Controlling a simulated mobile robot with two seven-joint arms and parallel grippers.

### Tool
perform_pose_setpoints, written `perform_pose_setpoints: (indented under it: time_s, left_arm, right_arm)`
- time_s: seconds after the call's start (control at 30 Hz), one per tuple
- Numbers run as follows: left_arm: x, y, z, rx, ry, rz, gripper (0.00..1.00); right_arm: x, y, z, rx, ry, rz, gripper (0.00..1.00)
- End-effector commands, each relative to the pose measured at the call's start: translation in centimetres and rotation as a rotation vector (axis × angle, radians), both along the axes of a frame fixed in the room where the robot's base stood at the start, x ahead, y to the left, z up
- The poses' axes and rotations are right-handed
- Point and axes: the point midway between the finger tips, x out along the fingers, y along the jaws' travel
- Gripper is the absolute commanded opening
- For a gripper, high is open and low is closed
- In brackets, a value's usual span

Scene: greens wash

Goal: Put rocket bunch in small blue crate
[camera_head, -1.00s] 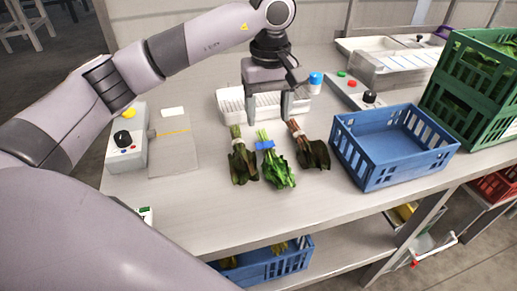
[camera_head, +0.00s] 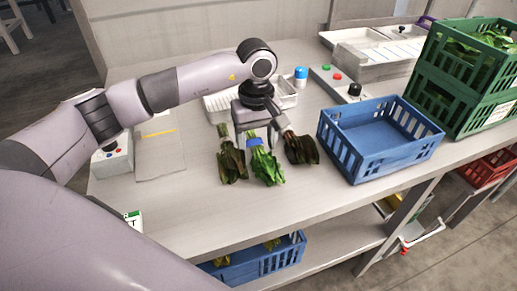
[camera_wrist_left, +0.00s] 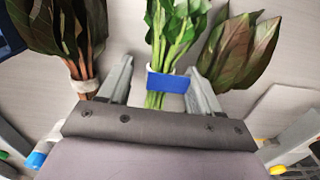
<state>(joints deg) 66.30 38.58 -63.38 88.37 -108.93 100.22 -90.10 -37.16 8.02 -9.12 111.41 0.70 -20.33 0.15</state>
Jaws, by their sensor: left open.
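A bright green leafy bunch with a blue band, which looks like the rocket bunch (camera_head: 265,167), lies on the worktop between two darker bunches. My left gripper (camera_head: 257,142) is open above its stem end. In the left wrist view the open fingers (camera_wrist_left: 161,82) stand on either side of the blue band and stems (camera_wrist_left: 167,82), with a gap on both sides. Whether the fingertips are down at stem height is hard to tell. An empty blue crate (camera_head: 375,130) stands on the worktop to the right of the bunches. My right gripper is out of view.
Dark reddish bunches lie close on the left (camera_head: 232,167) and right (camera_head: 301,150). A white tray (camera_head: 220,106) is behind the gripper. Stacked green crates (camera_head: 455,95) stand at far right. Another blue crate (camera_head: 265,263) is on the lower shelf. The front worktop is clear.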

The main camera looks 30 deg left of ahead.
Motion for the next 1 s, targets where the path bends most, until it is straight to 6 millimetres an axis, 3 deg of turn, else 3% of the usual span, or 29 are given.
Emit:
perform_pose_setpoints:
  time_s: [0.03,0.07,0.23,0.67,0.87,1.0]
  left_arm:
    - [0.0,0.0,0.0,0.0,0.0,0.0,0.64]
    - [0.0,0.0,0.0,0.0,0.0,0.0,0.57]
    - [0.0,0.0,0.0,0.0,0.0,0.0,0.02]
    - [0.1,0.0,0.8,-0.001,-0.004,0.001,0.0]
    - [0.1,0.0,3.4,-0.001,-0.005,0.0,0.0]
    - [0.1,0.0,6.8,-0.001,-0.008,0.0,0.0]
  right_arm:
    - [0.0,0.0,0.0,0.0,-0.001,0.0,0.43]
    - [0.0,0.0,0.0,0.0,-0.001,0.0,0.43]
    - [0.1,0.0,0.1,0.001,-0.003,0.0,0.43]
    - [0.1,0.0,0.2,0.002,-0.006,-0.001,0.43]
    - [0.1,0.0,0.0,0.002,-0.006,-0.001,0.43]
    - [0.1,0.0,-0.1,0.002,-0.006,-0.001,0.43]
